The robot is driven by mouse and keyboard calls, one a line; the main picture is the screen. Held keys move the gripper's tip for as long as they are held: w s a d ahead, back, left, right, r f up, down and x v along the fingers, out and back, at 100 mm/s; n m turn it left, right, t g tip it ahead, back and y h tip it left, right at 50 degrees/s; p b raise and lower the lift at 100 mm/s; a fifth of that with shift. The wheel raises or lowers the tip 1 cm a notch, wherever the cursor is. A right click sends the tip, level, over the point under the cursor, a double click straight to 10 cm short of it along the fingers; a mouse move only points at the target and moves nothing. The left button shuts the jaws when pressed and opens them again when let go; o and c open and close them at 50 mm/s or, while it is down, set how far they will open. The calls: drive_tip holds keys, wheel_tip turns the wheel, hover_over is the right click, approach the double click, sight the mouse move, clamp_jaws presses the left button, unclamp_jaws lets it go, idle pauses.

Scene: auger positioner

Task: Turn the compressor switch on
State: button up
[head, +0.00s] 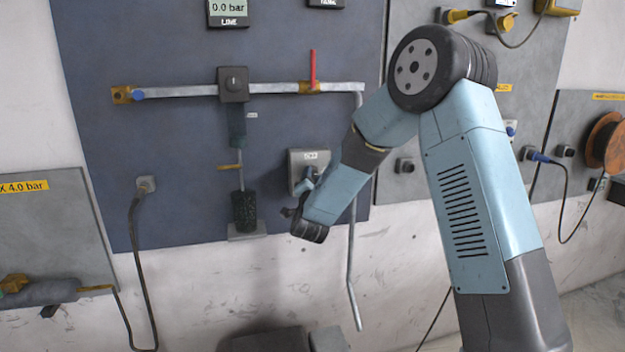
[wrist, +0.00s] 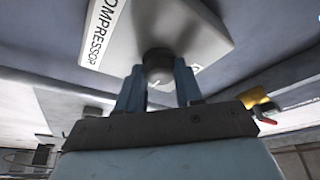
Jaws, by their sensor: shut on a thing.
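The compressor switch is a grey box (head: 296,157) on the blue wall panel, with a small label at its top. In the wrist view its plate (wrist: 205,28) bears the word COMPRESSOR and a round dark knob (wrist: 158,66) with a small white mark on its face. My gripper (wrist: 159,80) has one blue finger on each side of the knob and is shut on it. In the head view my gripper (head: 308,184) is at the box's front, and my wrist partly hides the box. The knob's exact turn is hard to read.
A display (head: 228,12) above reads 0.0 bar, LINE. A horizontal pipe (head: 185,91) with a red lever (head: 313,68) runs above the switch box. A vertical pipe (head: 352,255) passes to its right.

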drive_tip(key=shift+d+f, duration=0.1)
drive_tip(key=shift+d, duration=0.05)
drive_tip(key=o, duration=1)
drive_tip(key=shift+o, duration=0.2)
drive_tip(key=shift+s, duration=0.1)
drive_tip(key=v, duration=1.3)
drive_tip(key=shift+s, duration=0.25)
